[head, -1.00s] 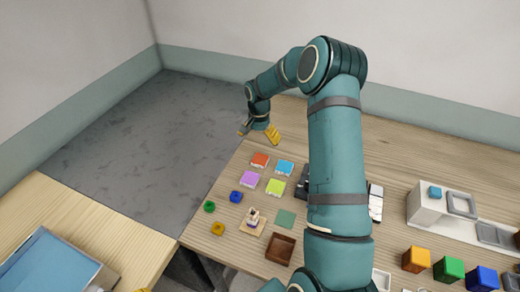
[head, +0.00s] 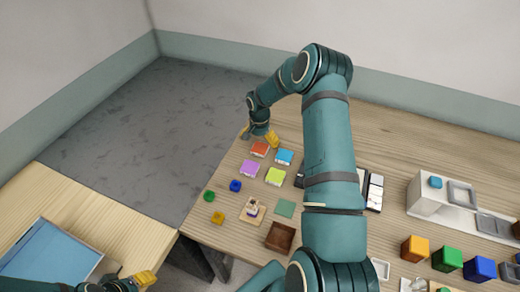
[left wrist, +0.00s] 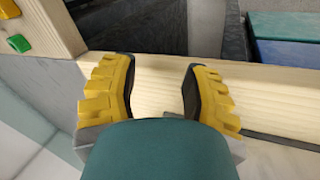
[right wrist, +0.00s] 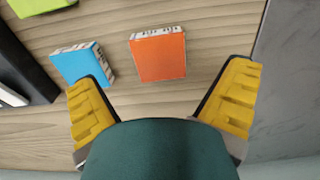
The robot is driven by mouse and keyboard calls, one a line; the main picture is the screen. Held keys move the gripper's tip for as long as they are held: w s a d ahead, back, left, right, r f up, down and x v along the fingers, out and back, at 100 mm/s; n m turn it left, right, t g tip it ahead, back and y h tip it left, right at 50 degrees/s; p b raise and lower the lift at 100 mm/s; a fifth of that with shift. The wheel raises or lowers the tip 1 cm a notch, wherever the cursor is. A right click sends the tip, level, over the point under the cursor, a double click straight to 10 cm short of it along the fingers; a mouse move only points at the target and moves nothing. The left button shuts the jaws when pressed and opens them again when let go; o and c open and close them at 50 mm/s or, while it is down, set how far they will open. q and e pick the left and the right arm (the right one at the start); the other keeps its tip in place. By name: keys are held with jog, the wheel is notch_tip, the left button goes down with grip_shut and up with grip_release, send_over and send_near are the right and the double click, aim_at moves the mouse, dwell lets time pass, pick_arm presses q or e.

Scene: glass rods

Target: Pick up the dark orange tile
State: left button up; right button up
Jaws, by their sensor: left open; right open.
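The dark orange tile (head: 260,149) lies on the wooden table, at the back left of a group of coloured tiles. It also shows in the right wrist view (right wrist: 158,55), just beyond and between the open fingers. My right gripper (head: 261,136) is open and empty, close behind the tile; in the right wrist view its yellow fingers (right wrist: 163,95) stand apart and do not touch the tile. My left gripper (left wrist: 160,90) is open and empty, by a light wood edge; one of its yellow fingertips shows at the bottom left of the head view (head: 143,279).
A blue tile (head: 284,157) lies close to the right of the orange one. A purple tile (head: 250,168) and a lime tile (head: 275,176) lie in front. A brown box (head: 280,236) and coloured cubes (head: 447,260) stand nearer. Bare wood surrounds the orange tile's far side.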

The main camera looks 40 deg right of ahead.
aim_at(260, 148)
jog(key=f, duration=0.4)
jog(key=shift+d+f, duration=0.15)
jog(key=shift+d, duration=0.05)
jog(key=shift+c, duration=0.3)
jog(key=c, duration=1.3)
jog(key=shift+c, duration=0.2)
